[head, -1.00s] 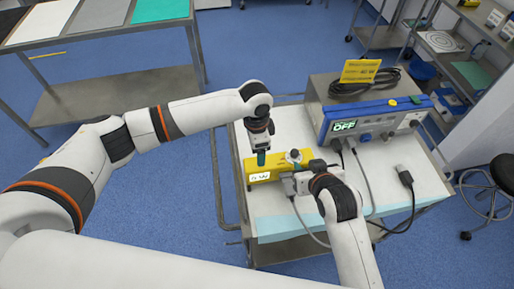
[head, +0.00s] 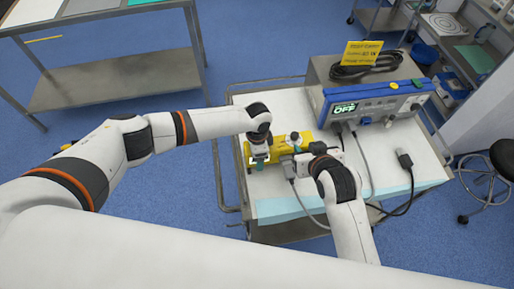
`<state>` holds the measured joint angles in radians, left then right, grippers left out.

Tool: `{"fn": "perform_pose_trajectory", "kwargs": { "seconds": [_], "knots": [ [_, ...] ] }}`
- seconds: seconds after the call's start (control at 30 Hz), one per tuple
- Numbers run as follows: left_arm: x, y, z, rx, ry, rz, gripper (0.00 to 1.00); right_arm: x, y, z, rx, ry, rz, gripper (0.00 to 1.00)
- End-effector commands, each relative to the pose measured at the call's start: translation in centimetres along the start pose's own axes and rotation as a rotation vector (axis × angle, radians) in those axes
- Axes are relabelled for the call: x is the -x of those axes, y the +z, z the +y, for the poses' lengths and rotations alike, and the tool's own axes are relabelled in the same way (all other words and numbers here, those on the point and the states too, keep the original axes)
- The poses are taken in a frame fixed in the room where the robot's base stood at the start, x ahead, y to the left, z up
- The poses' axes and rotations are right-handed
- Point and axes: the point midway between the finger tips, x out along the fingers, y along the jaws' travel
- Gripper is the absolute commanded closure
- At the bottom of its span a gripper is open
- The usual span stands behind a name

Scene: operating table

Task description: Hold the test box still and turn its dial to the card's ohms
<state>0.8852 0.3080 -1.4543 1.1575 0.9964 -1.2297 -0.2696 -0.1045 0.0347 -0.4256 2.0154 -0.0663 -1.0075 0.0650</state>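The yellow test box (head: 275,153) lies on the cart top, with a dark-topped dial (head: 295,136) at its far right part. My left gripper (head: 259,164) points down at the box's left end and covers most of its small white display. Whether its fingers touch or grip the box cannot be seen. My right gripper (head: 290,158) is at the box's near right side, close below the dial. Its fingers are too small and overlapped to judge. The yellow card (head: 361,53) stands on top of the blue-and-white unit; its print is too small to read.
The blue-and-white unit (head: 368,100) shows "OFF" in green, with a coiled black cable (head: 365,70) on top. Grey cables and a dark plug (head: 404,159) lie on the cart (head: 350,185) to the right. A stool (head: 500,165) stands at right.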

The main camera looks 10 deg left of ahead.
Motion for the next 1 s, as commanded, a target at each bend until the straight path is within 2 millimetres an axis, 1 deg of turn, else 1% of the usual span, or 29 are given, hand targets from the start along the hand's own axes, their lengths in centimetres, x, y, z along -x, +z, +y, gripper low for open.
{"fn": "perform_pose_trajectory", "kwargs": {
  "seconds": [0.23,0.57,0.6,0.77,0.8,1.0],
  "knots": [
    [-0.08,0.0,-0.01,0.0,0.0,0.0,0.24,0.0,0.0,0.0,0.0,0.0,0.0,0.64],
    [-0.06,-0.01,0.0,0.0,0.0,0.0,0.78,0.0,0.0,0.0,0.0,0.0,0.0,0.64],
    [-0.06,-0.01,0.0,0.0,0.0,0.0,0.54,0.0,0.0,0.0,0.0,0.0,0.0,0.64],
    [-0.05,-0.01,0.01,0.0,0.0,0.0,0.8,0.0,0.0,0.0,0.0,0.0,0.0,0.64],
    [-0.05,-0.02,0.01,0.0,0.0,0.0,0.82,0.0,0.0,0.0,0.0,0.0,0.0,0.64],
    [-0.04,-0.02,0.02,0.001,0.0,0.0,0.82,0.0,0.0,0.0,0.0,0.0,0.0,0.64]
  ]
}}
